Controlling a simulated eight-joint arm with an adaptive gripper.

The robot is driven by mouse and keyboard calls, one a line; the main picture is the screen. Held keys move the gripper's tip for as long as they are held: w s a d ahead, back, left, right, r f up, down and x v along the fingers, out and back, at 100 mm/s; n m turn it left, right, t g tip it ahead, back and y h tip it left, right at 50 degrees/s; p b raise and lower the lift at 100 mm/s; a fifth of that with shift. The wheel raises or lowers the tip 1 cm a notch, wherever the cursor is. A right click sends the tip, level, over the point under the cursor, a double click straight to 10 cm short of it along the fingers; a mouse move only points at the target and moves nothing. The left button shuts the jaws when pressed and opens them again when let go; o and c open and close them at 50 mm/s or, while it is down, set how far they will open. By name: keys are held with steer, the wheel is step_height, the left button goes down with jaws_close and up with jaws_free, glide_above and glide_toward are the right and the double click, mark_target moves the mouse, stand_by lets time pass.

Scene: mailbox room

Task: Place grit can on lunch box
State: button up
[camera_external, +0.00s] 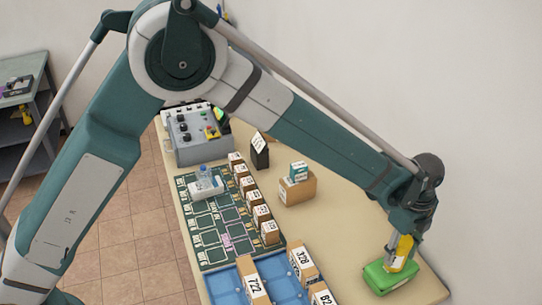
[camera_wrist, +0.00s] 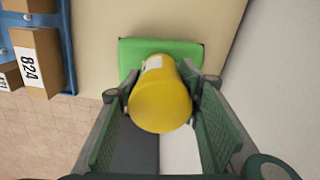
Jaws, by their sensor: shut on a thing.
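The grit can is a yellow cylinder with a white label; it shows in the wrist view (camera_wrist: 160,105) and in the external view (camera_external: 403,247). My gripper (camera_external: 400,240) is shut on the can, with one finger on each side of it in the wrist view (camera_wrist: 155,92). The lunch box is a green box (camera_external: 391,277) at the right end of the table, and it also shows in the wrist view (camera_wrist: 133,56). The can is over the lunch box, its lower end at or very near the lid. I cannot tell whether they touch.
A blue tray (camera_external: 222,288) with several numbered cardboard boxes (camera_external: 303,263) is left of the lunch box. A cardboard box (camera_external: 297,190) with a small green carton stands farther back. A wall is close on the right. The table (camera_external: 345,235) between is clear.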

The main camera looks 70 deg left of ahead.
steer(key=o, duration=1.1)
steer(key=shift+f, duration=0.1)
steer(key=shift+o, duration=0.2)
steer(key=shift+r, duration=6.15)
